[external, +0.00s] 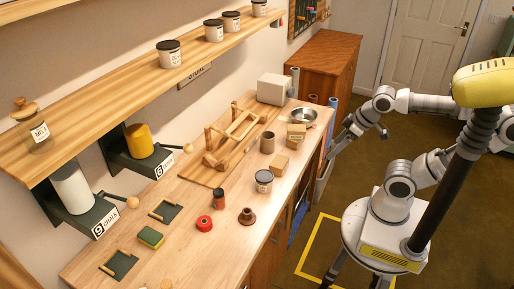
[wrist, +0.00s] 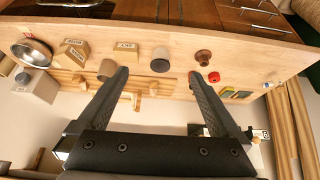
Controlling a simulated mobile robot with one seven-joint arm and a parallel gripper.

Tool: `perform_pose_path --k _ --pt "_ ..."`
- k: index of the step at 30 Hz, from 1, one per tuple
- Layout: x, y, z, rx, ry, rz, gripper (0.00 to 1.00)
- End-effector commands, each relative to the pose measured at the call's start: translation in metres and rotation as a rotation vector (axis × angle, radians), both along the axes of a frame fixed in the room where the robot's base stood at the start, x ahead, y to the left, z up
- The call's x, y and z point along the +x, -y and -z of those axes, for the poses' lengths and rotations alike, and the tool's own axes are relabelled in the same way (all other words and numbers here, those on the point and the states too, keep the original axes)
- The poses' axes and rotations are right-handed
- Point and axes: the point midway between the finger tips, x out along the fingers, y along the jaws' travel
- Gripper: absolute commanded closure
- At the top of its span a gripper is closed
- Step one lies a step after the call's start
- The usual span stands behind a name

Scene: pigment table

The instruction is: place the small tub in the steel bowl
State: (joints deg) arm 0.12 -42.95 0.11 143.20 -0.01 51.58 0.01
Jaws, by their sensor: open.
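The small tub looks to be the pale jar with a dark lid (external: 264,186), upright near the table's front edge in the external view. In the wrist view its grey lid (wrist: 160,66) shows just beyond the space between my fingertips. The steel bowl (external: 303,122) stands at the far end of the table, beside the boxes; it is at the left in the wrist view (wrist: 24,56). My gripper (wrist: 160,76) is open and empty, with nothing between its fingers. In the external view the arm's end is beside the table's front edge, and the fingers are hard to make out.
Small cardboard boxes (external: 280,166) and a brown cup (external: 267,143) stand between tub and bowl. A wooden rack (external: 232,136) is behind them. A brown knobbed piece (external: 247,217), red roll (external: 204,224) and dark jar (external: 219,199) are nearer. A shelf (external: 130,78) overhangs the back.

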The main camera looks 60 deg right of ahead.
Motion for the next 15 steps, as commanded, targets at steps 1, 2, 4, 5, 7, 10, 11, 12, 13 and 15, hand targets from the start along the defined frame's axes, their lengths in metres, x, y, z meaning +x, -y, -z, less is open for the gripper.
perform_pose_path --k 1,2,4,5,7,10,11,12,13,15 --pt "-0.0006 -0.0001 0.0006 0.001 0.001 0.0 0.0" --pt "-0.0006 -0.0001 0.0006 0.001 0.001 0.0 0.0" --pt "-0.0005 -0.0001 0.0005 0.001 0.0 0.0 0.0" --pt "-0.0004 -0.0001 0.0005 0.001 0.0 0.0 0.0" --pt "-0.0003 -0.0001 0.0004 0.001 0.0 0.0 0.0" --pt "-0.0003 -0.0001 0.0004 0.001 0.0 0.0 0.0" --pt "-0.0003 -0.0001 0.0004 0.001 0.0 0.0 0.0" --pt "0.0 -0.0001 0.0002 0.0 0.0 -0.001 0.0" --pt "0.0006 -0.0001 0.0 -0.001 -0.002 -0.004 0.0" --pt "0.0041 0.0 -0.0013 -0.013 -0.009 -0.02 0.0"
